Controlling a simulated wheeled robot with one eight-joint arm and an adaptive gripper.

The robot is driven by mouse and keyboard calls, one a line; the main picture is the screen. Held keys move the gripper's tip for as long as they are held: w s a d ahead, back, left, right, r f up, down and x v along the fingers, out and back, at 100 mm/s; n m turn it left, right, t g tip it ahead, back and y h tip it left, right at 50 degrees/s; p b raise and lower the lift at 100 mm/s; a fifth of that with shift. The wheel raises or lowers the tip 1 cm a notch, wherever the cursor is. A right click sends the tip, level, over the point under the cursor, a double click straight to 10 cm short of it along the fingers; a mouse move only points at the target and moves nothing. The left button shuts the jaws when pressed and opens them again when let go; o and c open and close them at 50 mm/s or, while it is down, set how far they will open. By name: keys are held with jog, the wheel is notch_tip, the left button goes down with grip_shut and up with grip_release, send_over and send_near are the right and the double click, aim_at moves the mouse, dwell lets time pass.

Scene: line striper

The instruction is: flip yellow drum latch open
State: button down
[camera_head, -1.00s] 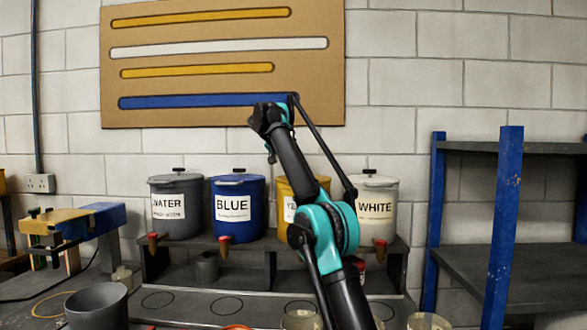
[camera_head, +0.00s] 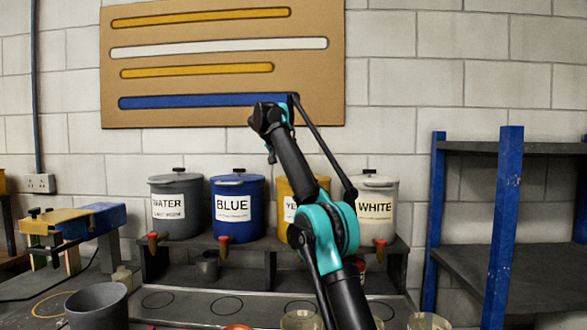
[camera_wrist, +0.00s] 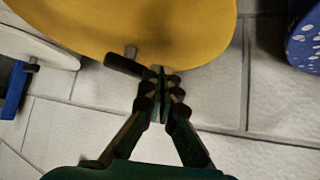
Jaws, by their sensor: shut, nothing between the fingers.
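The yellow drum (camera_head: 283,192) stands on the rack between the blue and white drums and is mostly behind my arm in the head view. In the wrist view the yellow drum (camera_wrist: 170,25) fills the top. A short grey pin with a black bar (camera_wrist: 122,65) sticks out at its edge; this looks like the latch. My gripper (camera_wrist: 160,78) is shut and empty, its tips at the drum's edge just right of the black bar. I cannot tell if the tips touch it. My gripper is hidden behind the arm in the head view.
The grey water drum (camera_head: 175,225), blue drum (camera_head: 237,190) and white drum (camera_head: 378,185) share the rack (camera_head: 155,262). Red-ended taps point out below. A grey bucket (camera_head: 97,305) and clear cups stand in front. A blue-posted shelf (camera_head: 503,220) stands at right.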

jog(key=shift+d, duration=0.15)
jog(key=shift+s+d, duration=0.35)
jog(key=shift+d, duration=0.25)
jog(key=v, duration=0.5)
jog(key=shift+s+a, duration=0.15)
jog(key=shift+a, duration=0.1)
jog(key=s+a, duration=0.7)
jog(key=s, duration=0.2)
jog(key=shift+s+a+f, duration=0.1)
jog(key=shift+s+a, duration=0.05)
jog(key=shift+s, duration=0.05)
